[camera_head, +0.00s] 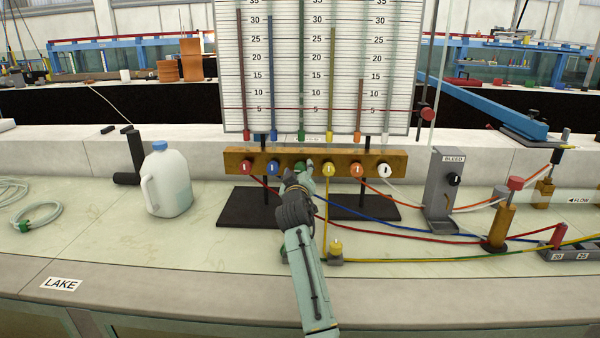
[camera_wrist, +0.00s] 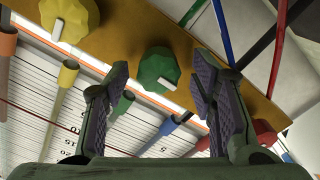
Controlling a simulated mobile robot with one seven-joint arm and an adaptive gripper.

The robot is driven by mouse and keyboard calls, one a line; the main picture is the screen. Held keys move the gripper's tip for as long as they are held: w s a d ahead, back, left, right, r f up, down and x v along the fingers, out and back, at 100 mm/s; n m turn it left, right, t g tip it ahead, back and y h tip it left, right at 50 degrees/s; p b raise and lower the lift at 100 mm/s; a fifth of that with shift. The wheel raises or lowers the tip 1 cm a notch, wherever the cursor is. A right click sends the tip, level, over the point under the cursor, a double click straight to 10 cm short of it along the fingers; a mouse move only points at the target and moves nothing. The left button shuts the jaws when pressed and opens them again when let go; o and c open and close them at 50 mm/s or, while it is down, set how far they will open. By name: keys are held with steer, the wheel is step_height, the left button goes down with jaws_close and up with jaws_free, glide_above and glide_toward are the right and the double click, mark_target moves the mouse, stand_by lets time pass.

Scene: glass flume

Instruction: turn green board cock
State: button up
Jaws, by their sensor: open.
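The green board cock (camera_wrist: 158,68) is a lobed green knob with a white bar on its front, on the wooden rail. It sits between the two open fingers of my gripper (camera_wrist: 160,78) in the wrist view, with a visible gap on either side. I cannot tell whether the fingertips reach along its sides or stop short of it. In the head view my gripper (camera_head: 302,175) is at the rail (camera_head: 228,160) and hides most of the green cock. The fingers hold nothing.
The blue cock (camera_head: 273,167) and yellow cock (camera_head: 328,169) flank the green one closely; the yellow cock also shows in the wrist view (camera_wrist: 70,18). Red, orange and white cocks are farther along. Coloured hoses cross the bench. A jug (camera_head: 168,182) stands left; a bleed stand (camera_head: 441,190) right.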

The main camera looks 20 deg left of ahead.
steer(key=v, duration=1.2)
